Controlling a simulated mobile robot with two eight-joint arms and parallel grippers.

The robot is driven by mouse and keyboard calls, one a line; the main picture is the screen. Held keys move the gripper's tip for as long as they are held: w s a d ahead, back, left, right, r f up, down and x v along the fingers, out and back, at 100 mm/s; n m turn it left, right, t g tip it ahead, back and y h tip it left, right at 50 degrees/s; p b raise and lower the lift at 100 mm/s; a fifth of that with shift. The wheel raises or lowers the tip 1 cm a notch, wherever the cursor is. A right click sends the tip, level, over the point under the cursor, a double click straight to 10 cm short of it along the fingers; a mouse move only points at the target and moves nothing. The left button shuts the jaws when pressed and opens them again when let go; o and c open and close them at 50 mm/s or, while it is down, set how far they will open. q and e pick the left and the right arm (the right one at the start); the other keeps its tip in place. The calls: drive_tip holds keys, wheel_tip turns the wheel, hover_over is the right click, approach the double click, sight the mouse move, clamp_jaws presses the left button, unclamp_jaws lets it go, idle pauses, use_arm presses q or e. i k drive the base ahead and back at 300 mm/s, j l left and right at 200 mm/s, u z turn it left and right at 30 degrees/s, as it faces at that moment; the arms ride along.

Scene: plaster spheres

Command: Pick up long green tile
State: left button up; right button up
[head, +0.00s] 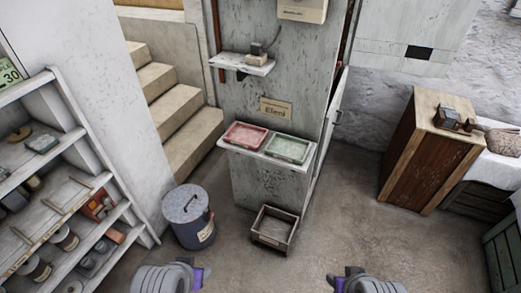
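I cannot clearly make out a long green tile. A shallow tray with a pale green inside (288,148) sits on the white ledge of the grey pillar, right of a red-lined tray (246,136). A small grey-green slab (42,142) lies on the left shelf rack's upper board. My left gripper (200,279) and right gripper (338,283) show at the bottom edge, partly cut off, with purple finger parts. Both are well away from the trays and the rack. Their opening cannot be seen.
The shelf rack (148,236) at left holds tins and small goods. A lidded grey bin (188,213) and an open wooden crate (273,230) stand on the floor ahead. A wooden cabinet (425,160) stands at right. The floor (345,225) right of the crate is clear.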

sight(41, 142)
drive_tip(key=u, duration=3.7)
drive_tip(key=z, duration=1.9)
drive_tip(key=i+u, duration=0.4)
drive_tip(key=i, duration=0.2)
